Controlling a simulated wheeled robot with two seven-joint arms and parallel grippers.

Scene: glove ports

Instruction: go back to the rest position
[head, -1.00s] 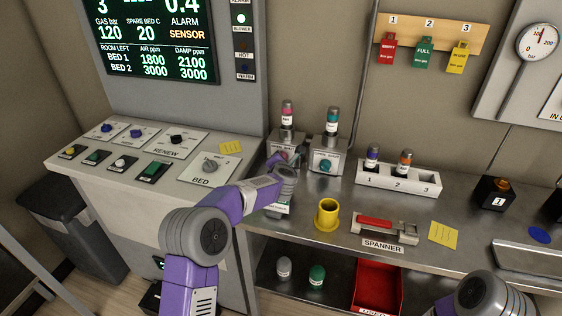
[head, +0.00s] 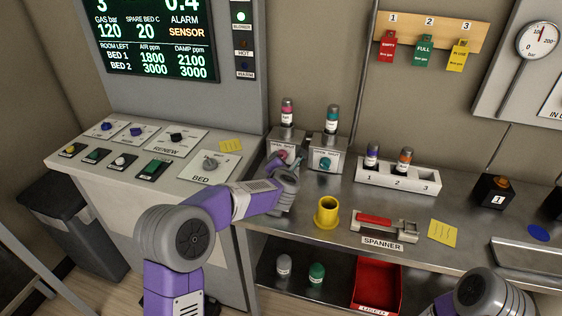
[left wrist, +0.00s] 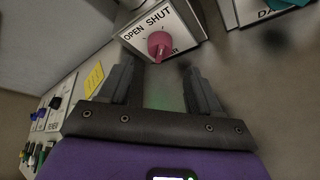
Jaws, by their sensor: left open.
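My left gripper (left wrist: 160,88) is open and empty in the left wrist view, its two fingers apart. Just beyond the fingertips is a pink knob (left wrist: 160,45) on a white box (left wrist: 172,18) marked OPEN and SHUT; the knob is not between the fingers. In the head view my left arm reaches from the bottom left to the bench, and its wrist covers the lower front of that box. The pink knob (head: 283,156) shows there just above the wrist. My right arm shows only in part at the bottom right; its gripper is out of frame.
A second box with a teal knob (head: 325,163) stands to the right. A yellow cup (head: 327,213), a spanner holder (head: 384,229) and a white numbered rack (head: 397,178) stand on the metal bench. The sloped control panel (head: 110,178) is at the left.

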